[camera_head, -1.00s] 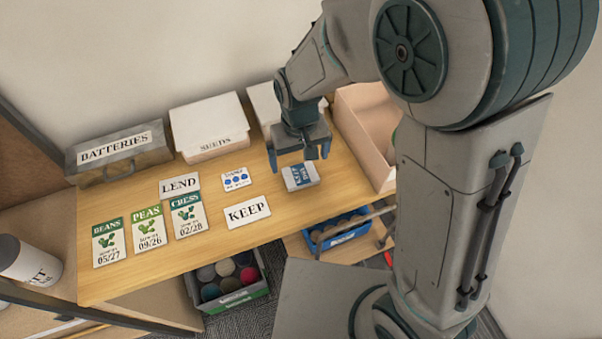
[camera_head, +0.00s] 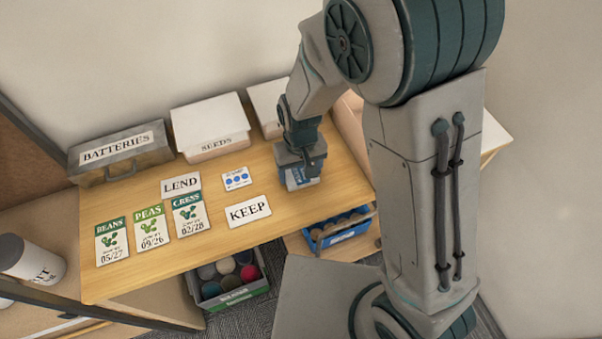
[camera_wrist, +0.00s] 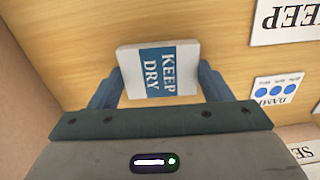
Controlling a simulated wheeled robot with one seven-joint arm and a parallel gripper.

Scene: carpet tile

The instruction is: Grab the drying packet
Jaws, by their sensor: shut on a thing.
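The drying packet (camera_wrist: 158,71) is a small white packet with a blue panel reading KEEP DRY. In the wrist view it lies between the two fingers of my gripper (camera_wrist: 157,88), one finger at each side. In the head view my gripper (camera_head: 301,172) is down at the table top over the packet (camera_head: 299,182), hiding much of it. My gripper is shut on the packet, which appears to be at table level. I cannot tell whether it is lifted at all.
On the wooden table (camera_head: 150,260) lie a KEEP card (camera_head: 248,211), a LEND card (camera_head: 181,185), a blue-dotted card (camera_head: 236,179) and several seed packets. A BATTERIES box (camera_head: 120,155) and a SEEDS box (camera_head: 210,125) stand behind. An open box (camera_head: 350,125) is right of my gripper.

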